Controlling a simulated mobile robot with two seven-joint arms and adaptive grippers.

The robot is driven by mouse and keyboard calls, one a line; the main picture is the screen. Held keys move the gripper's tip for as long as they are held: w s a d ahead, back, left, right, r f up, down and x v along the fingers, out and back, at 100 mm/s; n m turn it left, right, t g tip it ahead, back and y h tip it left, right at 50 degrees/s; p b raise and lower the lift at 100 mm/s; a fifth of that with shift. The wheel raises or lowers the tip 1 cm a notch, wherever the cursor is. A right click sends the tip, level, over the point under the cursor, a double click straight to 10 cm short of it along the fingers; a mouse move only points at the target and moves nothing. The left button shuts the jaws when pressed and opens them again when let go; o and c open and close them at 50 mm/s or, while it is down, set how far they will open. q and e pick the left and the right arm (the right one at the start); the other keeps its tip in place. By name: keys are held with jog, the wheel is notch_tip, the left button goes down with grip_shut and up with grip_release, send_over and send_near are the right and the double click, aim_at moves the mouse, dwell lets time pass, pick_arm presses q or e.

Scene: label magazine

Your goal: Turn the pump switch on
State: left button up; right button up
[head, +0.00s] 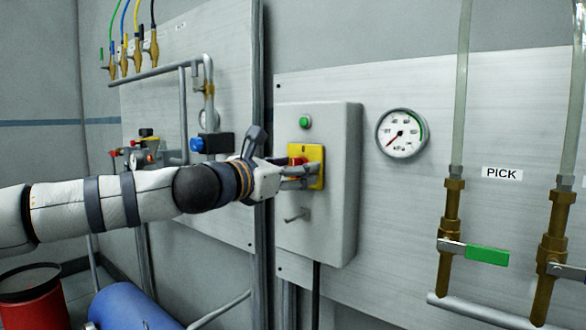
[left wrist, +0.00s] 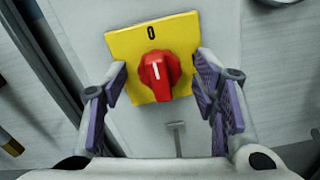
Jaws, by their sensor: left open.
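The pump switch is a red rotary knob (left wrist: 157,76) on a yellow plate (left wrist: 180,40) marked 0 at the top. It sits on the front of a grey control box (head: 340,180); in the head view the yellow plate (head: 314,153) is partly behind my gripper. The knob's white mark points up toward the 0. My left gripper (head: 303,176) is at the plate, its fingers open on either side of the knob. In the left wrist view the open fingers (left wrist: 165,95) show a gap to the knob on both sides. My right gripper is out of view.
A green lamp (head: 305,122) is above the switch and a small metal lever (head: 297,215) below it. A pressure gauge (head: 402,133) is on the panel to the right.

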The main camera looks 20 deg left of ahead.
pick_arm(q)
jog(key=c, duration=1.2)
jog(key=shift+o, duration=0.2)
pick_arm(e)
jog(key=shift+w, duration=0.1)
pick_arm(q)
jog(key=shift+m+p, duration=1.1)
jog(key=shift+m, duration=7.8)
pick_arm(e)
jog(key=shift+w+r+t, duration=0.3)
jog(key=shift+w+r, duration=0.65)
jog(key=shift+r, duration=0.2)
